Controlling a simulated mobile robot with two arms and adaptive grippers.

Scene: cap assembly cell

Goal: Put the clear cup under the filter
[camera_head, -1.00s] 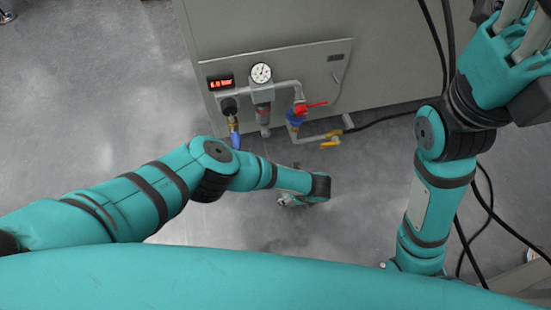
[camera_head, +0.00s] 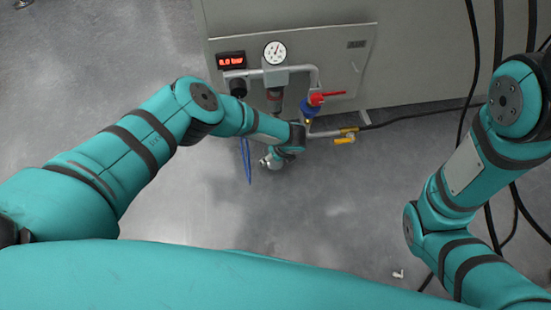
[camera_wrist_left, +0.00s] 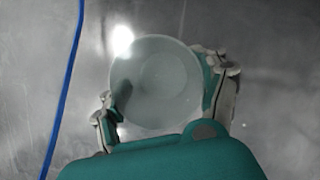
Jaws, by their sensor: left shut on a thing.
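The clear cup (camera_wrist_left: 157,88) shows in the left wrist view as a round, see-through shape between the two fingers. My left gripper (camera_wrist_left: 160,98) is shut on it, one finger on each side. In the head view my left gripper (camera_head: 268,160) is below the panel's pipework, and the cup is too small to make out clearly there. The filter (camera_head: 274,98) hangs under the round gauge on the panel, above and close to my left wrist in the picture. My right arm is at the right, and its gripper is out of view.
The grey cabinet (camera_head: 420,60) stands behind, with a red display (camera_head: 231,61), a gauge (camera_head: 275,52), a red-handled valve (camera_head: 318,100) and a yellow-handled valve (camera_head: 345,139). A thin blue hose (camera_head: 246,160) hangs beside my left wrist. Black cables run at right.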

